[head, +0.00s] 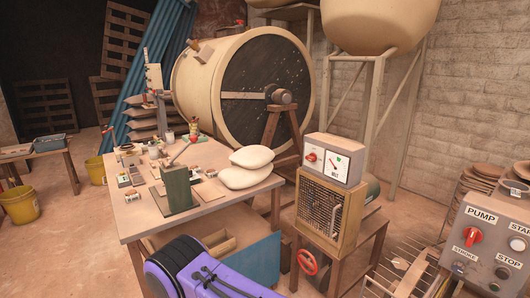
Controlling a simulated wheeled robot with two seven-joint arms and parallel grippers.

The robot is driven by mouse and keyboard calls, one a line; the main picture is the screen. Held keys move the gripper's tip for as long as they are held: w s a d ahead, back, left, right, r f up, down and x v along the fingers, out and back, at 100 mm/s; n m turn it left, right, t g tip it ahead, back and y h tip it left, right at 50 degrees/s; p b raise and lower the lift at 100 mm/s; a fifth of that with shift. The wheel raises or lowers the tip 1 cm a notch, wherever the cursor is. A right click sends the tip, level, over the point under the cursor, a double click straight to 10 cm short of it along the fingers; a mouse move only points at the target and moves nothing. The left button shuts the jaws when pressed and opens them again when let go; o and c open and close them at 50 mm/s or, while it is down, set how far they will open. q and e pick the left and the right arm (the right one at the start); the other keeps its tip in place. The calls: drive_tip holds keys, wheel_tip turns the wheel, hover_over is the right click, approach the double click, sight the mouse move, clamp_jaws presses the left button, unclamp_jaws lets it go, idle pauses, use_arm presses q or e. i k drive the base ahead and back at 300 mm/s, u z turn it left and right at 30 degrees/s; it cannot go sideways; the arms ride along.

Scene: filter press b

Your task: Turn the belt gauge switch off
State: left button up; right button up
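A light grey box (325,151) with a red rotary switch (312,157) and a white dial gauge (336,165) sits on top of a wooden cabinet with a wire mesh front (320,212). This looks like the belt gauge, but its small lettering is too blurred to read with certainty. Which way the red switch is set is too small to tell. Neither of my grippers shows in the head view. A purple and black part at the bottom edge looks like one of my arm links, and no fingers show on it.
A grey panel (490,240) marked PUMP, START, STROKE and STOP, with its own red knob (473,236), stands at the lower right. A table (150,215) with sacks (245,178) and small items stands left of the cabinet. A red handwheel (307,262) sticks out below it.

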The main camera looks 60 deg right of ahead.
sight(312, 157)
drive_tip(key=i, duration=1.9)
drive_tip(key=z, duration=3.7)
drive_tip(key=i, duration=1)
